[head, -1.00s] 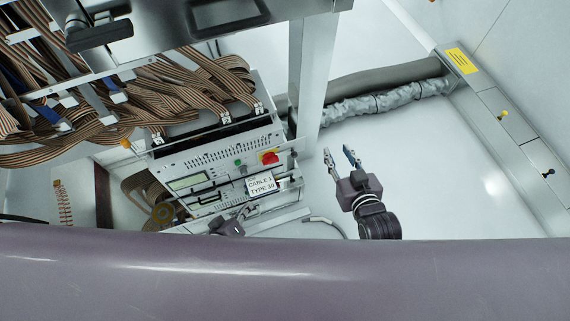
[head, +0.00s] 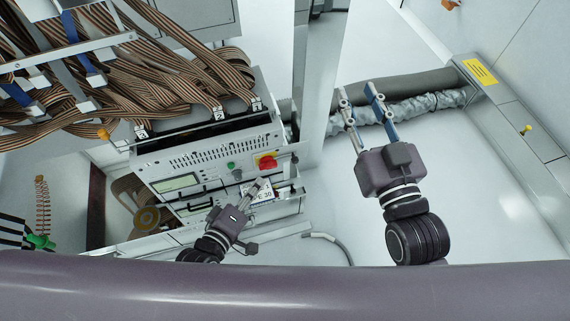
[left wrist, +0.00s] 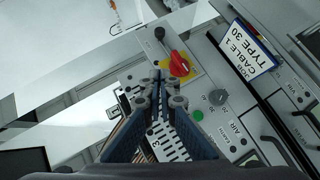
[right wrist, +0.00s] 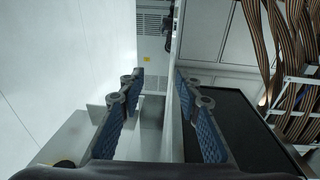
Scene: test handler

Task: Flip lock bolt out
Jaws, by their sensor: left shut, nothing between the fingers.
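No part can be told for certain as the lock bolt. In the head view, my left gripper (head: 260,185) is shut and empty in front of the grey test unit's panel (head: 185,162), overlapping the white label (head: 266,196). Its tips point up toward the red rotary switch (head: 266,161) on a yellow plate. The left wrist view shows the switch (left wrist: 179,63) just beyond the shut fingertips (left wrist: 158,85), with a black knob (left wrist: 160,33) beside it. My right gripper (head: 358,93) is open and empty, right of the metal post; its parted fingers (right wrist: 155,85) also show in the right wrist view.
Striped ribbon cables (head: 150,70) hang above the test unit. The metal post (head: 321,85) stands between my grippers. A grey hose (head: 400,107) lies at the back, and a yellow knob (head: 526,130) is on the right ledge. The white floor on the right is mostly clear.

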